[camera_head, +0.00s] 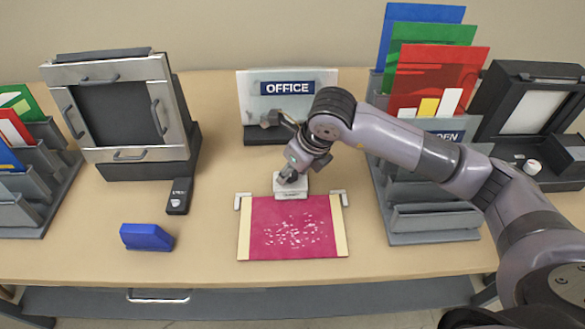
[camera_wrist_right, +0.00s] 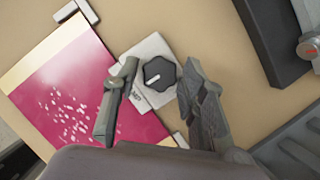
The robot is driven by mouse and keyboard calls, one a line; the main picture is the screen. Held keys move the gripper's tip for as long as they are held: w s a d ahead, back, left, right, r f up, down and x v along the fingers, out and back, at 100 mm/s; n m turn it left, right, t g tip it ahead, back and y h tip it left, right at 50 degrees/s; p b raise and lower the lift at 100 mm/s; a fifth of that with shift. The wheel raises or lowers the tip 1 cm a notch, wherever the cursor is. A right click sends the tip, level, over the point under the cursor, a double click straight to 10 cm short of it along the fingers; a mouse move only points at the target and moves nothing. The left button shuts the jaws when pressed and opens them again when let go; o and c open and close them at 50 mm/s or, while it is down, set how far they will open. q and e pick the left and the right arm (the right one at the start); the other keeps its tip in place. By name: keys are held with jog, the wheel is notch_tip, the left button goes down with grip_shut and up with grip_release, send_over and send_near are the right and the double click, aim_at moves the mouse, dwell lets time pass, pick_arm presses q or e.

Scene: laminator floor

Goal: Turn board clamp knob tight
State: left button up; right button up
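The board clamp knob (camera_wrist_right: 159,73) is a dark, lobed knob with a light pointer line, on a pale clamp block (camera_head: 291,193). The block sits at the back edge of a magenta board (camera_head: 290,228) with cream side strips. My right gripper (camera_head: 290,177) is over the block and hides the knob in the head view. In the right wrist view my right gripper (camera_wrist_right: 163,82) is open, with one finger on each side of the knob. A gap shows between the fingers and the knob. My left gripper is not in view.
An OFFICE sign stand (camera_head: 288,88) is behind the clamp. A file rack (camera_head: 433,220) with coloured folders stands to the right. A framed machine (camera_head: 118,105), a dark remote-like item (camera_head: 179,196) and a blue block (camera_head: 146,237) are to the left. The table front is mostly clear.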

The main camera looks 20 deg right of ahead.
jog(key=shift+o, duration=0.9)
jog(key=shift+r, duration=0.1)
jog(key=v, duration=1.2)
